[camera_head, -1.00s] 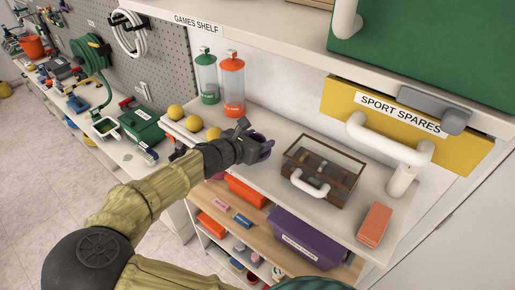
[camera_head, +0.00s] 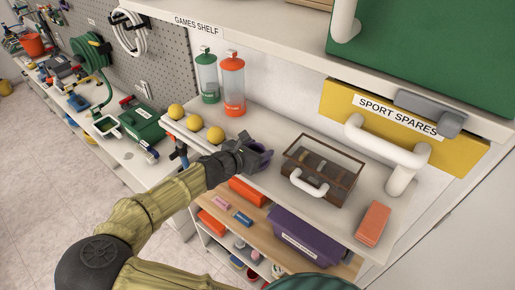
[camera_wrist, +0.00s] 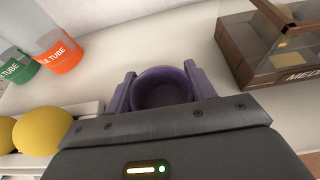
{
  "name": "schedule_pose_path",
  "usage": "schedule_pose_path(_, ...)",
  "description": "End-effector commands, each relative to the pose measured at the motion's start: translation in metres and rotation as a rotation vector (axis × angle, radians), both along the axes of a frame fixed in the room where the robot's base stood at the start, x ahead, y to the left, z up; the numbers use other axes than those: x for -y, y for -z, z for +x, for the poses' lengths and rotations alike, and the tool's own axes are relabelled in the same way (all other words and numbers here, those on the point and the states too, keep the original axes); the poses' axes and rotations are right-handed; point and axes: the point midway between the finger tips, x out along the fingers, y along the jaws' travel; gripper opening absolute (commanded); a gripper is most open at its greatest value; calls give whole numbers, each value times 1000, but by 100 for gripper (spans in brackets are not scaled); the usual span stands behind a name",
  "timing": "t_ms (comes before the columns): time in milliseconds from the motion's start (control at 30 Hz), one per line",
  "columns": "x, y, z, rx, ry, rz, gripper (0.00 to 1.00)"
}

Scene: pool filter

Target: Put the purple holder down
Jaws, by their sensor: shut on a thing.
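The purple holder (camera_wrist: 163,88) is a round, hollow cup shape, seen from above in the wrist view. My gripper (camera_head: 262,155) is shut on it, with a finger on each side. In the head view the purple holder (camera_head: 258,160) shows only in small part at the gripper's end, over the front part of the white shelf (camera_head: 283,125). I cannot tell whether its base touches the shelf.
Yellow balls on a white rack (camera_head: 186,130) stand left of my gripper. Green (camera_head: 207,78) and orange (camera_head: 233,85) tubes stand behind. A brown glass-lidded case (camera_head: 322,175) is to the right, with an orange block (camera_head: 374,223) beyond. Bare shelf lies between tubes and case.

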Motion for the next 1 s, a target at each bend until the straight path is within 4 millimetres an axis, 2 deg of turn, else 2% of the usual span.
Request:
schedule_pose_path(33, 0, 1, 0, 0, 0, 0, 60)
schedule_pose_path(100, 0, 1, 0, 0, 0, 0, 74)
schedule_pose_path(133, 0, 1, 0, -1, 0, -1, 76)
schedule_pose_path(467, 0, -2, 0, 0, 0, 0, 76)
schedule_pose_path(567, -5, -3, -5, 0, -3, 2, 76)
schedule_pose_path(1000, -51, -31, -63, 0, -5, 4, 76)
